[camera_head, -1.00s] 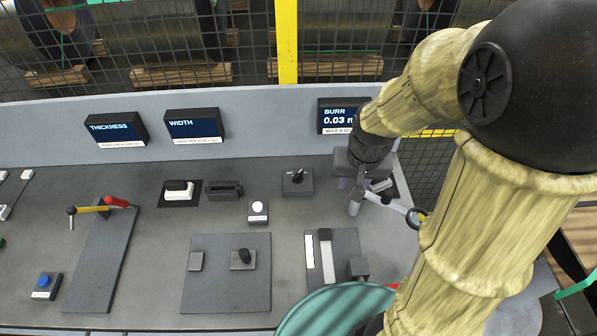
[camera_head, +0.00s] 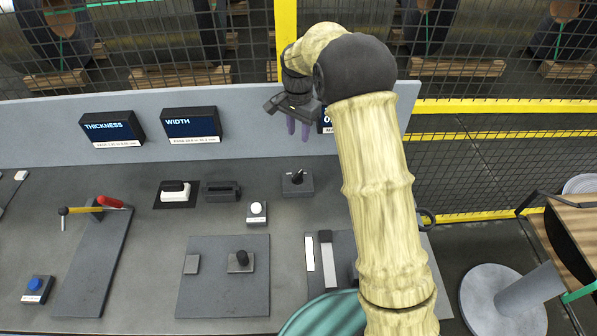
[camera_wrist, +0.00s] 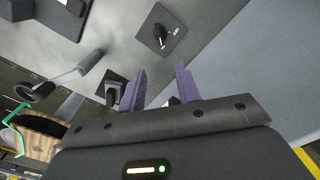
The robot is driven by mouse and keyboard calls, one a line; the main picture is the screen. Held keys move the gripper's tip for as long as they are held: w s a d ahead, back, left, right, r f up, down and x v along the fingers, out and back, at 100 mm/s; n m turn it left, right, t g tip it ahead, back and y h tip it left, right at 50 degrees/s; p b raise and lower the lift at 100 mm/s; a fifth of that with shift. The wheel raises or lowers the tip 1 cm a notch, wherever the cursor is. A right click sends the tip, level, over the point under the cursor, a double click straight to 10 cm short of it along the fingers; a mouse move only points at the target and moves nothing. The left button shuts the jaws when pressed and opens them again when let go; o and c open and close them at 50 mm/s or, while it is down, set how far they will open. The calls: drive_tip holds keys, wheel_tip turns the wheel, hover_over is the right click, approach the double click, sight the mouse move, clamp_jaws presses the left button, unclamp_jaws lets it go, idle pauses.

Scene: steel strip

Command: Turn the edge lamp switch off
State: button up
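A dark switch with a black knob (camera_head: 297,178) stands near the back of the grey desk in the head view. It also shows in the wrist view (camera_wrist: 160,36), with white marking that seems to read OFF. A second black knob on a dark plate (camera_wrist: 112,90) shows in the wrist view; my arm hides its area in the head view. I cannot tell which is the edge lamp switch. My gripper (camera_head: 298,129) is raised near the BURR display, apart from both. In the wrist view my gripper (camera_wrist: 159,69) has its purple fingers apart and nothing between them.
The THICKNESS (camera_head: 112,128) and WIDTH (camera_head: 191,124) displays stand along the back. A jointed grey fixture (camera_wrist: 62,82) shows in the wrist view.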

sight(298, 173)
wheel_tip(298, 173, down, 18)
drive_tip(key=p, duration=0.4)
drive_tip(key=shift+r+p, duration=0.25)
drive_tip(key=shift+p, duration=0.05)
clamp_jaws()
